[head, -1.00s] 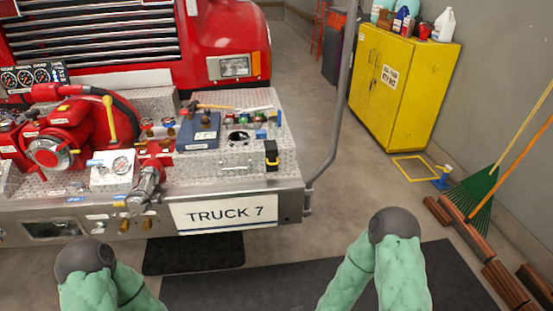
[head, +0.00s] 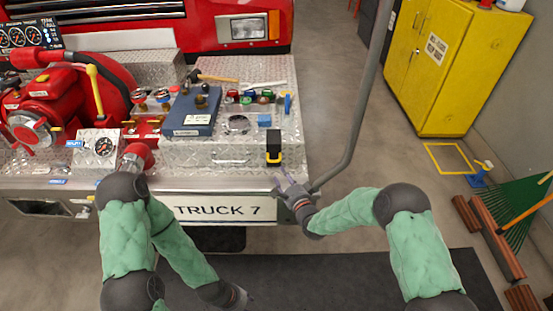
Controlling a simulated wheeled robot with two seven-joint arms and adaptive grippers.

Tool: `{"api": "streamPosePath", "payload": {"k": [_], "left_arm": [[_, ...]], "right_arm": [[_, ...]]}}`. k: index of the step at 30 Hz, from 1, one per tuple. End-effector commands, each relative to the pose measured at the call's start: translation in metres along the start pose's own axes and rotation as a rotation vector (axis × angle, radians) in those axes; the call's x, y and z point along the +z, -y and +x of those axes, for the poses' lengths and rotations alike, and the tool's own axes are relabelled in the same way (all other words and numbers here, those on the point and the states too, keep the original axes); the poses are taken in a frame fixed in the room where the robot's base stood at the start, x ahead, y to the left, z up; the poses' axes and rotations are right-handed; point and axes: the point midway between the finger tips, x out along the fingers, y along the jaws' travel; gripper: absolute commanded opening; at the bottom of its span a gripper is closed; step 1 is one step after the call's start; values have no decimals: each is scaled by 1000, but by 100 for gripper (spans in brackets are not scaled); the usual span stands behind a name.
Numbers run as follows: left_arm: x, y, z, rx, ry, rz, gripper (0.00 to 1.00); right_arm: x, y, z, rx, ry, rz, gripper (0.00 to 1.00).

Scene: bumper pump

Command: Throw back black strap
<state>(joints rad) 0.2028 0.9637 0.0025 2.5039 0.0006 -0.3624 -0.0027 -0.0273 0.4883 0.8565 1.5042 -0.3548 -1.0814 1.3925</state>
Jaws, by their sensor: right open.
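The black strap (head: 273,146) hangs over the front edge of the metal bumper deck, with a yellow piece at its lower end. My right gripper (head: 281,180) is open and empty, just below and to the right of the strap, in front of the bumper's right end and apart from the strap as far as I can see. My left gripper (head: 236,298) is low at the bottom of the view, over the dark floor mat; its fingers are too dark and small to read.
A grey upright pipe (head: 364,100) bends in at the bumper's right end, close to my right gripper. A blue box (head: 190,118), a hammer (head: 214,78) and coloured caps lie on the deck (head: 205,152). A yellow cabinet (head: 440,75) stands right.

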Motion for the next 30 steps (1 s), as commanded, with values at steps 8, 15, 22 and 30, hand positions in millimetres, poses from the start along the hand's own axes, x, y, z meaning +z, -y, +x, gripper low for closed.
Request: {"api": "streamPosePath", "payload": {"k": [8,15,22,30], "left_arm": [[-1,5,15,0,0,0,40],[-1,8,22,0,-1,0,40],[-1,9,24,0,-1,0,40],[-1,8,24,0,-1,0,40]], "right_arm": [[1,-3,49,0,0,-2,42],[0,-2,82,1,0,-2,42],[0,-1,93,2,0,-2,42],[0,-1,93,2,-1,-2,34]]}}
